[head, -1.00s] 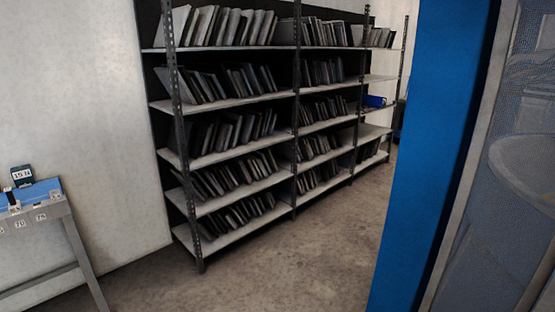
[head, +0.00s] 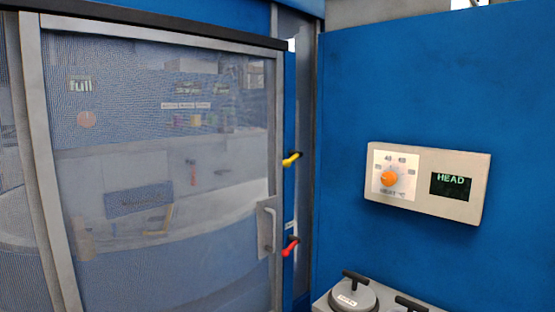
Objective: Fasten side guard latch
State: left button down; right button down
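A mesh guard door (head: 165,160) in a grey metal frame fills the left half of the head view. Its pale upright handle (head: 267,228) is on the right side of the frame. Beside that edge, on a narrow blue post (head: 290,125), are a yellow-handled lever (head: 291,159) and, lower, a red-handled lever (head: 290,246). The yellow one slants up to the right; the red one slants down to the left. The door edge lies close to the post; I cannot tell whether it is latched, or which lever is the side guard latch. Neither gripper is in view.
A blue machine panel (head: 430,100) stands to the right. It carries a beige control box (head: 426,184) with an orange dial (head: 389,178) and a display reading HEAD. Below it is a grey surface with a round, black-handled lid (head: 352,296) and another black handle (head: 411,303).

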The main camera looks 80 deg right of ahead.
aim_at(287, 163)
jog(key=z, duration=2.9)
